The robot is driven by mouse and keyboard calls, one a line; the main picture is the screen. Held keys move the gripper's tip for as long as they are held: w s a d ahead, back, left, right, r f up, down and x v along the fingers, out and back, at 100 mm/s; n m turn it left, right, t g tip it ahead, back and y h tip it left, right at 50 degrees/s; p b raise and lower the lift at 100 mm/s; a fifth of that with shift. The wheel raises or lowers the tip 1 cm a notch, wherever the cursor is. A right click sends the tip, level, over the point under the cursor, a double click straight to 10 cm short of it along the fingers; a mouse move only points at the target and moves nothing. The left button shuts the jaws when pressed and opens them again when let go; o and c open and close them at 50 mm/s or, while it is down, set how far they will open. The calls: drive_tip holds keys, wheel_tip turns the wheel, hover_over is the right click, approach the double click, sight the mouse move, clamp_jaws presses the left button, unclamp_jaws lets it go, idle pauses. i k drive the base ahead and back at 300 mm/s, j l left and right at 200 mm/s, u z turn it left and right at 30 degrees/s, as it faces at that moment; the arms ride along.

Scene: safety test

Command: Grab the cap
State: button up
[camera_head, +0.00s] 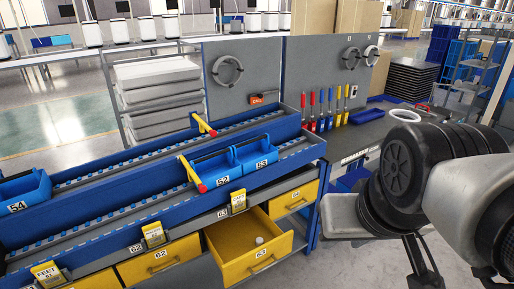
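A small whitish round piece (259,240), which looks like the cap, lies inside the open yellow drawer (232,262) at the lower middle. It is too small to make out in detail. My arm comes in from the right edge. The dark end of my gripper (421,264) shows at the lower right, to the right of the drawer and apart from it. It is partly cut off by the bottom edge, and its opening cannot be made out. Nothing is seen held in it.
A blue workbench rack (110,205) with blue bins (210,170) stands above the drawers. Yellow-and-red handles (192,174) stick out over it. Other yellow drawers (160,262) beside the open one are shut. Screwdrivers (330,108) stand before the grey back panel. Floor shows between drawer and arm.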

sight(259, 241)
drive_tip(key=k+u, duration=0.1)
drive_tip(key=u, duration=1.4)
drive_tip(key=i+l+u, duration=0.1)
drive_tip(key=l+u, duration=0.7)
drive_tip(key=l, duration=2.85)
drive_tip(key=k, duration=0.1)
